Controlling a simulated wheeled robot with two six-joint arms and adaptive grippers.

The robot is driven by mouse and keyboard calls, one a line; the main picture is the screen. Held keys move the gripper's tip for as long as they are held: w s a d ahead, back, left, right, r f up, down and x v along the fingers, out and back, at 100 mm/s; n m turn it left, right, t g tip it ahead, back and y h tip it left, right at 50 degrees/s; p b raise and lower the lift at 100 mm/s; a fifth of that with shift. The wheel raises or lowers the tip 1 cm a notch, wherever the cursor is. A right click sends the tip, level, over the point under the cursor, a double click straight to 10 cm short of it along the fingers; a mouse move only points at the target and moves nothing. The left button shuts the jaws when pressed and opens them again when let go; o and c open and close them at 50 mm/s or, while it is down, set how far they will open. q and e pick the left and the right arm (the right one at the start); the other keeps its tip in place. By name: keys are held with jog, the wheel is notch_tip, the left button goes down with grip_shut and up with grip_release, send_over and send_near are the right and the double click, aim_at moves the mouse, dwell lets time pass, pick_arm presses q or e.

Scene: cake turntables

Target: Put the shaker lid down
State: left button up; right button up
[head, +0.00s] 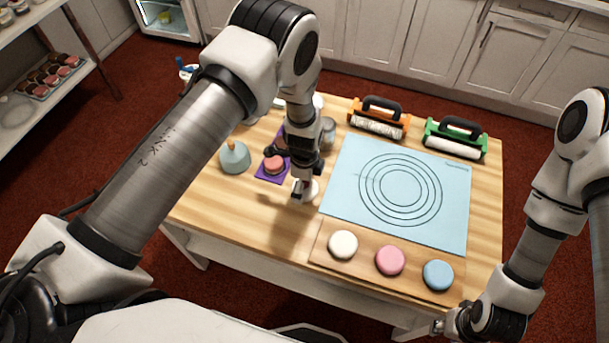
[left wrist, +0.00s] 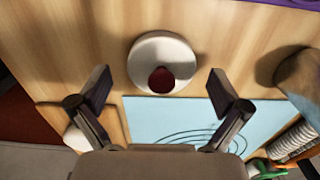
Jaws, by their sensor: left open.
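The shaker lid (left wrist: 175,50) is a round white piece with a dark red knob on top. In the left wrist view it appears to lie on the bare wooden table, with the knob towards my gripper. In the head view the lid (head: 312,190) shows partly behind my left gripper (head: 301,181), left of the blue mat. My left gripper (left wrist: 159,88) is open, its fingers apart on either side of the knob and not touching it. My right gripper (head: 452,324) is low at the table's front right corner; its fingers are too unclear to read.
The blue mat (head: 345,190) lies right of the lid. A board in front holds a white disc (head: 343,244), a pink disc (head: 390,260) and a blue disc (head: 438,274). A teal container (head: 234,158) and a pink cake (head: 274,165) are to the left. Orange (head: 379,117) and green (head: 455,138) rollers stand behind.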

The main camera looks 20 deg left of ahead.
aim_at(247, 241)
pick_arm(q)
notch_tip(247, 241, up, 12)
jog(key=b, duration=0.2)
jog(key=s+a+f+n, duration=0.3)
jog(key=s+f+n, duration=0.1)
jog(key=s+f, duration=0.1)
jog(key=s+a+f+n, duration=0.2)
jog(key=s+f, duration=0.1)
jog(key=shift+s+a+f+y, duration=0.15)
jog(key=shift+a+f+y, duration=0.1)
jog(key=shift+a+y, duration=0.15)
jog(key=s+f+n, duration=0.1)
jog(key=s, duration=0.1)
jog(key=s+a+f+n, duration=0.2)
jog(key=s, duration=0.1)
jog(key=shift+s+a+f, duration=0.15)
jog(key=shift+s, duration=0.15)
jog(key=s+n, duration=0.1)
jog(key=s+a+f+n, duration=0.1)
jog(key=s, duration=0.1)
jog(key=s+n, duration=0.1)
jog(key=s, duration=0.1)
jog(key=shift+a+f+n, duration=0.2)
jog(key=shift+f+n, duration=0.1)
jog(key=shift+f, duration=0.1)
jog(key=s+n, duration=0.6)
jog(key=s, duration=0.2)
jog(key=shift+s+f+h, duration=0.15)
jog(key=shift+f+h, duration=0.1)
jog(key=shift+h, duration=0.15)
